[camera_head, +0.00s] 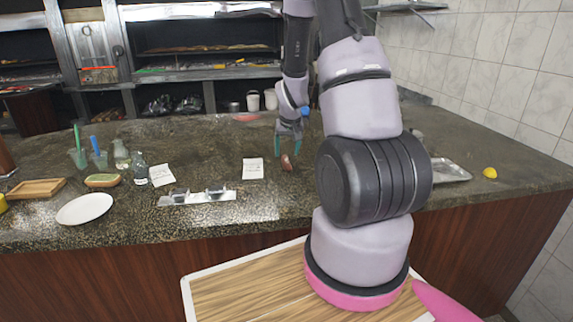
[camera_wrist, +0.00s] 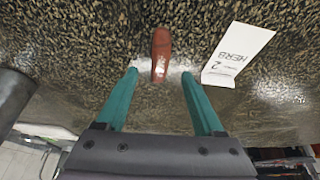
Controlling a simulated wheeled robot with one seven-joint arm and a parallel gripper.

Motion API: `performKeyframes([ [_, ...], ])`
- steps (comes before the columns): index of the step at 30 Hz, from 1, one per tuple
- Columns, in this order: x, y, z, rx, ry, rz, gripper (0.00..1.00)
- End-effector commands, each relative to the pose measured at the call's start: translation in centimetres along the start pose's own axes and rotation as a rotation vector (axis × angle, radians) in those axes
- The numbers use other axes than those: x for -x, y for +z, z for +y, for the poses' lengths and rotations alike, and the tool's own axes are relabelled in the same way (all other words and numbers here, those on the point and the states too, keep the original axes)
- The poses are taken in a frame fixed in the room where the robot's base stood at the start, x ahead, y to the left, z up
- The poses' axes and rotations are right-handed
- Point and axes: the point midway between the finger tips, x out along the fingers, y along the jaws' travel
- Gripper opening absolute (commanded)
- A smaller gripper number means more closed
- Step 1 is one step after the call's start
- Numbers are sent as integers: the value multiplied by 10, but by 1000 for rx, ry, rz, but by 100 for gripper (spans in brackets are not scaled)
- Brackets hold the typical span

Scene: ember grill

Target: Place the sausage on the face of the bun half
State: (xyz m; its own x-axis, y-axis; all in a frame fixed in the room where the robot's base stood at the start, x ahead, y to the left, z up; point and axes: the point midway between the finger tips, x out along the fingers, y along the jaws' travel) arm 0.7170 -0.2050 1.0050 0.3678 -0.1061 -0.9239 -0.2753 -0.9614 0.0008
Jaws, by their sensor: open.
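The sausage (camera_head: 286,162) is a short reddish-brown piece lying on the dark speckled counter. In the wrist view the sausage (camera_wrist: 161,50) points away from me, in line with the gap between my fingers and mostly beyond their tips. My gripper (camera_head: 288,154) is open, its teal fingers pointing down at the sausage. In the wrist view my gripper (camera_wrist: 160,76) is empty, with a finger on each side of the gap. An oval tan-topped piece with a greenish edge (camera_head: 103,180) lies at the left; it may be the bun half, but I cannot tell.
A white plate (camera_head: 84,209), a wooden board (camera_head: 36,188) and glass bottles (camera_head: 140,172) stand at the left. A metal rack (camera_head: 197,197) and a paper card (camera_head: 253,169) lie left of the sausage. A metal tray (camera_head: 450,171) and a lemon (camera_head: 490,173) are at the right.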

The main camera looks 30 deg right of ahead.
Motion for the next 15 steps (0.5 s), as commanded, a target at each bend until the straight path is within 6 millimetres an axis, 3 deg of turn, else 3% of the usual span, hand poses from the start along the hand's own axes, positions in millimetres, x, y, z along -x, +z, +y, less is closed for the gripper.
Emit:
performKeyframes([
  [15, -55, 0, 0, -2, 0, -1, 69],
])
